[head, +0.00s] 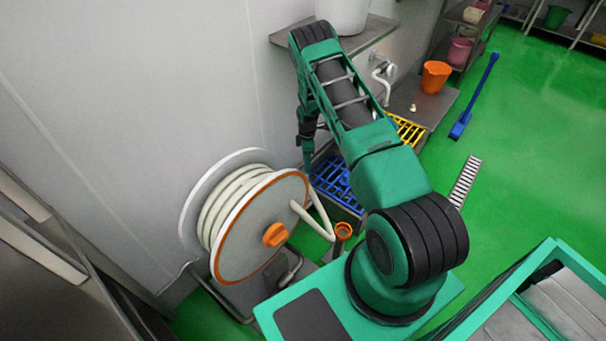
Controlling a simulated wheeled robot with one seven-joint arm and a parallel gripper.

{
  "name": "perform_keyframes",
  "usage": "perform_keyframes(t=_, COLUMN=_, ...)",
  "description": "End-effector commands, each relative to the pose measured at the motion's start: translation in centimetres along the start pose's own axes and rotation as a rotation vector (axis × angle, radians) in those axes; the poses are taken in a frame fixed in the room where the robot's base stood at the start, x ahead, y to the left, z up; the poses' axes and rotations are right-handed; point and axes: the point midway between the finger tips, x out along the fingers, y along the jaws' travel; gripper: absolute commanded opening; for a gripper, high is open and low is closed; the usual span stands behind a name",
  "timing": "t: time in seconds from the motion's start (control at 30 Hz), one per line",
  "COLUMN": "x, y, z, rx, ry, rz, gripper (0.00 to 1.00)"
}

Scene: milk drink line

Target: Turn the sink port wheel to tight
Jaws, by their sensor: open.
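My arm reaches up from the lower right and bends down near the wall. My gripper (307,160) is at its lower end, small and dark, above the left side of a blue grate (334,184). It is open, and I see nothing held in it. I cannot make out a sink port wheel for certain; my arm covers much of the sink area. A pale pipe with a metal fitting (382,68) comes out of the wall to the right of my arm. A yellow grate (407,130) shows partly behind my arm.
A large hose reel (248,235) with an orange knob (276,235) stands at the left wall. A metal shelf (370,32) with a white container (343,14) is above. An orange bucket (435,77) and a blue long-handled tool (474,97) are right.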

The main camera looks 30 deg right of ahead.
Motion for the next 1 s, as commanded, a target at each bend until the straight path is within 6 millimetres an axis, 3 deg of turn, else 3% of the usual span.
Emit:
perform_keyframes(t=0.2, x=4.2, y=-0.2, z=-0.6, rx=-0.007, ry=0.000, rz=-0.002, gripper=0.44)
perform_keyframes(t=0.43, x=7.2, y=-0.2, z=-0.8, rx=-0.009, ry=0.000, rz=-0.001, gripper=0.44)
perform_keyframes(t=0.9, x=8.3, y=-0.1, z=-0.9, rx=-0.010, ry=0.000, rz=0.000, gripper=0.44)
perform_keyframes(t=1.0, x=8.3, y=-0.1, z=-0.9, rx=-0.010, ry=0.000, rz=0.000, gripper=0.20)
